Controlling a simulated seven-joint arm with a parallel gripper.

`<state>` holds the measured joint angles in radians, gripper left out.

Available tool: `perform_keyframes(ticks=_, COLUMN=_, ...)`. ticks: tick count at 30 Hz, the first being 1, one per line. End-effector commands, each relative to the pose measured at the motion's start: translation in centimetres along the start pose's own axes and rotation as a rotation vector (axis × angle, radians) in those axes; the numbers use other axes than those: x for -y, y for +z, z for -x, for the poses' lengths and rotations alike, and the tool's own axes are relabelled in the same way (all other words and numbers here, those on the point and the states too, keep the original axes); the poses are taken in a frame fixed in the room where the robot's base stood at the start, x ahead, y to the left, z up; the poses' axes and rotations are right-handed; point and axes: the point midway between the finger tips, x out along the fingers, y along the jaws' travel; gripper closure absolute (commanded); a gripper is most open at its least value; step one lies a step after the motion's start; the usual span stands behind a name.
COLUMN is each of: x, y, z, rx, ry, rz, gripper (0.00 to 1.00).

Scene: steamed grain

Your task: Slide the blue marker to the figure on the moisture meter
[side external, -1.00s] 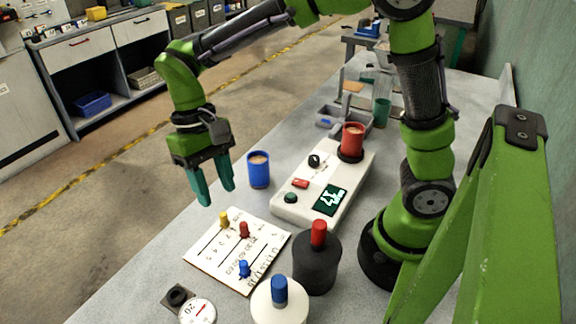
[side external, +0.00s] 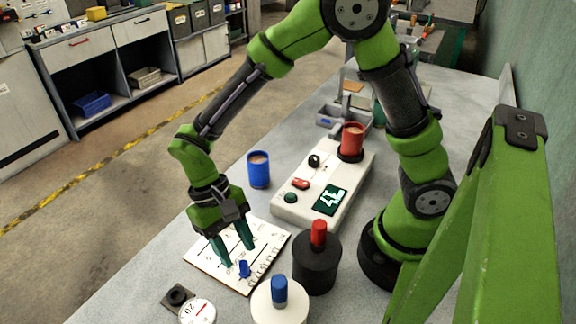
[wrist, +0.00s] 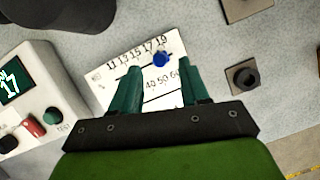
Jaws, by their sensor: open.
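The blue marker (side external: 244,268) stands on the white scale board (side external: 211,260). In the wrist view the blue marker (wrist: 161,59) is at the right end of its line, nearest the figure 19 in the row 11, 13, 15, 17, 19. The moisture meter (side external: 292,209) shows 17 on its dark green display (side external: 330,200); the display is also partly in the wrist view (wrist: 10,83). My gripper (side external: 239,256) is open and low over the board, its teal fingers beside the blue marker. In the wrist view the marker appears between and just beyond the fingertips. The yellow and red markers are hidden behind my gripper.
A black pot with a red knob (side external: 318,270) and a white pot with a blue knob (side external: 279,305) stand close right of the board. A blue cup (side external: 259,170) is behind it. A round dial (side external: 197,312) lies at the front. A red cup (side external: 352,141) sits on the meter.

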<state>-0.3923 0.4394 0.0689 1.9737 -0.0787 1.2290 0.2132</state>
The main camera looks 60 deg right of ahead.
Motion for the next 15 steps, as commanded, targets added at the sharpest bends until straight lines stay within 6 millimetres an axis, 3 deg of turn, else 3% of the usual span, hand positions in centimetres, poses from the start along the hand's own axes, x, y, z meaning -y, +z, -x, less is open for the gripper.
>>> perform_keyframes(ticks=6, x=0.0, y=0.0, z=-2.8, rx=0.001, ry=0.001, rz=0.000, gripper=0.55)
perform_keyframes(ticks=15, x=0.0, y=0.0, z=-3.5, rx=-0.001, ry=0.000, rz=0.000, gripper=0.55)
